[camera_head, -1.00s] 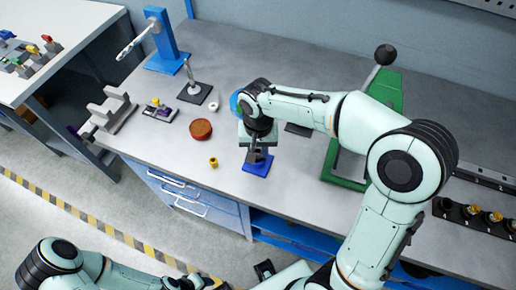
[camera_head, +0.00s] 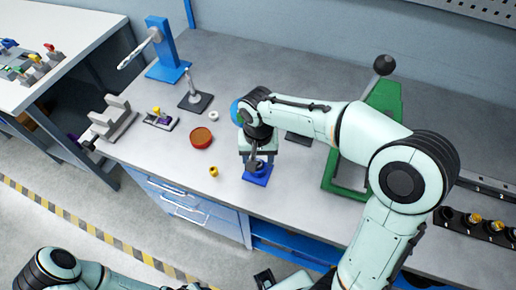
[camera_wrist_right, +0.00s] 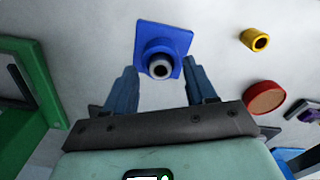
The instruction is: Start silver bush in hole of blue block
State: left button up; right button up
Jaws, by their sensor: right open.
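The blue block (camera_head: 257,176) has a square base and a round raised collar, and stands on the bench below my right gripper. It also shows in the right wrist view (camera_wrist_right: 179,44). The silver bush (camera_wrist_right: 160,68) is a small grey ring with a dark bore. It sits upright at the hole of the block, its rim showing above the collar; its depth is hidden. My right gripper (camera_wrist_right: 161,82) is open, with one finger on each side of the bush and apart from it in the wrist view.
A yellow bush (camera_head: 213,171) and a round reddish-brown dish (camera_head: 201,138) lie left of the block. A white ring (camera_head: 213,116) lies behind the dish. A green press (camera_head: 362,150) stands to the right. The bench front beside the block is clear.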

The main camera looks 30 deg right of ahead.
pick_arm(q)
jog(key=shift+w+r+p, duration=0.45)
jog(key=shift+r+p, duration=0.05)
jog(key=shift+r, duration=0.1)
jog(key=shift+w+r+p, duration=0.4)
jog(key=shift+r+p, duration=0.05)
jog(key=shift+r, duration=0.15)
pick_arm(e)
notch_tip(320, 180, up, 13)
